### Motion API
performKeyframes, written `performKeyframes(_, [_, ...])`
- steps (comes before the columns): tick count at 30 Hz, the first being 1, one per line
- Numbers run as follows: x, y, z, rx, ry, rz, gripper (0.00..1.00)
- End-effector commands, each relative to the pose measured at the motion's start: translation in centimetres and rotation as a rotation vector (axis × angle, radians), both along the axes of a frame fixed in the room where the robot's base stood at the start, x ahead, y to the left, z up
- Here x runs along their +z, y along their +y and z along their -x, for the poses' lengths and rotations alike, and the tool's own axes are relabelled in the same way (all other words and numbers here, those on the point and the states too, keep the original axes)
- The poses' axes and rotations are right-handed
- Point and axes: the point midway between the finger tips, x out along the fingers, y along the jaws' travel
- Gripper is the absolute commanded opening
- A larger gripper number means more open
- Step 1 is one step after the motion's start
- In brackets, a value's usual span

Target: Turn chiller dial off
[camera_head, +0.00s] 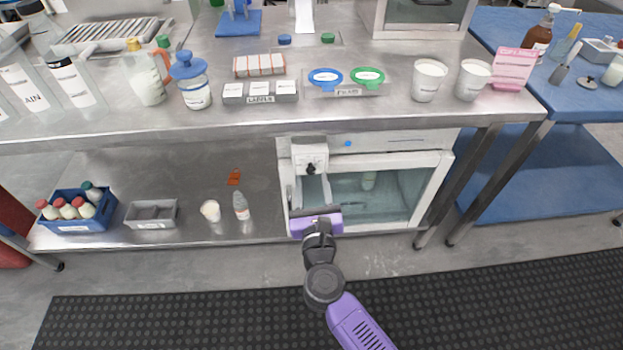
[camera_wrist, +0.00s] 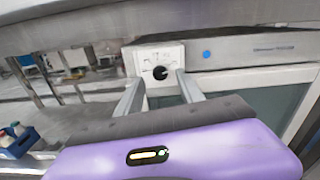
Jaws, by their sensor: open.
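The chiller (camera_head: 436,190) is a white cabinet with a glass front, under the steel table. Its black dial (camera_head: 311,168) sits on a white control box at the upper left. In the wrist view the dial (camera_wrist: 160,72) is on a white plate with small marks too blurred to read. My gripper (camera_head: 311,184) is in front of the control box, just below the dial in the head view. In the wrist view its two pale fingers (camera_wrist: 159,84) are spread apart, with the dial in line with the gap and beyond it. The gripper looks empty and apart from the dial.
The steel table edge (camera_head: 180,133) overhangs above the chiller. A blue dot (camera_wrist: 207,54) marks the panel right of the dial. A bottle (camera_head: 241,206) and a white cup (camera_head: 210,211) stand on the lower shelf to the left. The floor mat in front is clear.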

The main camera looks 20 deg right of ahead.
Motion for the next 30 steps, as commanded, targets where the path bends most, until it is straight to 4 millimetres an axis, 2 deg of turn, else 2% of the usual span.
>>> performKeyframes(6, [0.0, -0.6, -1.6, -0.001, 0.000, 0.001, 0.45])
performKeyframes(14, [0.0, -0.6, -1.7, 0.000, 0.001, 0.002, 0.45])
performKeyframes(21, [0.0, -0.6, -1.7, -0.001, 0.001, 0.002, 0.00])
performKeyframes(30, [0.1, -0.6, -1.6, -0.001, 0.005, 0.017, 0.00])
